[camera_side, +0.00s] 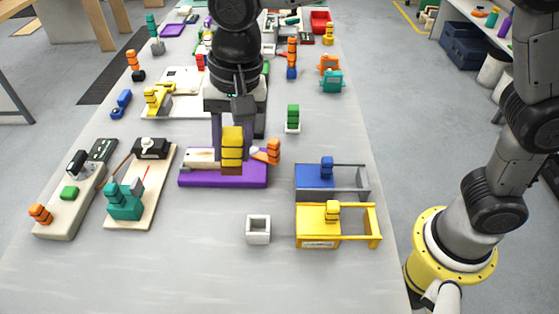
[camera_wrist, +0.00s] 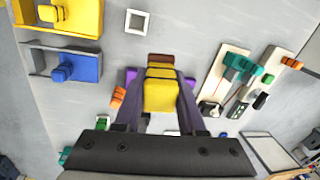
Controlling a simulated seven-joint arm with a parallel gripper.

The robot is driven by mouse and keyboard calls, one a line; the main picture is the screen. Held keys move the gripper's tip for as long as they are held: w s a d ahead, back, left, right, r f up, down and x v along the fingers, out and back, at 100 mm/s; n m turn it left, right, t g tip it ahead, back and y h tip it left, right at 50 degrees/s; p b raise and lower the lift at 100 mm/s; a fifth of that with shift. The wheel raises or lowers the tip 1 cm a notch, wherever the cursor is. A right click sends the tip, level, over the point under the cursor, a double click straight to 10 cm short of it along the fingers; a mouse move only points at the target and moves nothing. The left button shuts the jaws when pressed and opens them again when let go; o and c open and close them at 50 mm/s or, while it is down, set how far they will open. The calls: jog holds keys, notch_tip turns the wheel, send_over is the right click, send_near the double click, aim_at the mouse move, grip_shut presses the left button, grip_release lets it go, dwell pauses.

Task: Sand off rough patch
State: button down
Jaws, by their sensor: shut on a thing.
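My gripper (camera_side: 232,128) is shut on a yellow ribbed block (camera_side: 232,150), with one dark purple finger on each side. In the wrist view, my gripper (camera_wrist: 160,94) has the yellow block (camera_wrist: 162,97) between its fingers. The block is upright over the middle of a purple base (camera_side: 222,181). A pale, wood-like piece (camera_side: 200,156) on the base shows left of the block. In the wrist view a brown piece (camera_wrist: 160,59) shows just beyond the block. I cannot tell whether the block touches the surface under it, and no rough patch can be made out.
An orange-handled piece (camera_side: 268,152) is close to the block's right. Blue (camera_side: 314,176) and yellow (camera_side: 312,225) drawer-like units stand at the right. A white square frame (camera_side: 258,229) is in front. Boards with teal and orange parts (camera_side: 142,190) lie left.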

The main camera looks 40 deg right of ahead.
jog(key=w+d+f, duration=0.1)
jog(key=w+f, duration=0.1)
jog(key=w, duration=0.6)
jog(key=w+d+f+m+t+y, duration=0.1)
jog(key=w+f, duration=0.1)
jog(key=w, duration=0.6)
jog(key=shift+d+f+m, duration=0.15)
jog(key=shift+f+m, duration=0.15)
jog(key=shift+f, duration=0.1)
jog(key=shift+f, duration=2.3)
jog(key=shift+f, duration=0.55)
dwell(0.6)
jog(key=shift+s+d, duration=0.1)
